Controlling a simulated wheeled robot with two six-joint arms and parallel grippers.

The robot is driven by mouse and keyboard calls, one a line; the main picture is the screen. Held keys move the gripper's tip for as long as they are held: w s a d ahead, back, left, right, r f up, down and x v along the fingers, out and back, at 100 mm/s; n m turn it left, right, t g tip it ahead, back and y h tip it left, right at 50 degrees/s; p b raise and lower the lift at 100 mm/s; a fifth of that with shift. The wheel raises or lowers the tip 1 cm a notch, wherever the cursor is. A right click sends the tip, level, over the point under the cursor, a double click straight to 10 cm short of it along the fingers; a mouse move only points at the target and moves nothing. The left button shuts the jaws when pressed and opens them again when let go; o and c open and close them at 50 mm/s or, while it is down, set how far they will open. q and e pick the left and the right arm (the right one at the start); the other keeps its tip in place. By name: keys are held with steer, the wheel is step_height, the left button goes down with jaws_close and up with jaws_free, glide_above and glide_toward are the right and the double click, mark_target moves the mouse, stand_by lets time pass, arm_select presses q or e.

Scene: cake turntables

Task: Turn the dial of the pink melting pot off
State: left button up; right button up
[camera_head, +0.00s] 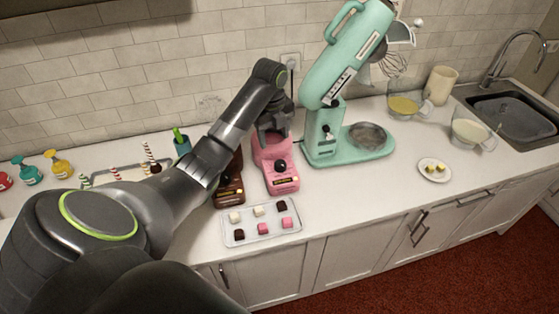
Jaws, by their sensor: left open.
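The pink melting pot (284,182) stands on the counter left of the mint mixer. Its round black dial (280,165) is on the sloped front face. I cannot read the dial's setting. My left arm reaches in from the left, and my left gripper (274,137) is over the pot's upper part, behind and above the dial. The gripper is open and points down. It hides much of the pot's top, and I cannot tell whether it touches the pot. My right gripper is not in view.
A brown melting pot (231,192) stands close on the left, partly behind my arm. A tray of sweets (239,237) lies in front. The mint stand mixer (327,137) is close on the right. A small plate (434,178) and a sink (514,117) are farther right.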

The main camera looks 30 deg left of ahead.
arm_select(q)
step_height(320, 180, up, 4)
steer(key=w+m, duration=0.2)
steer(key=b, duration=0.4)
glide_toward(280, 163)
step_height(280, 163, down, 8)
steer(key=shift+w+r+p, duration=0.1)
steer(key=shift+w+p, duration=0.1)
steer(key=shift+p, duration=0.55)
steer(key=shift+f, duration=0.55)
steer(key=c, duration=1)
steer(key=shift+r, duration=0.1)
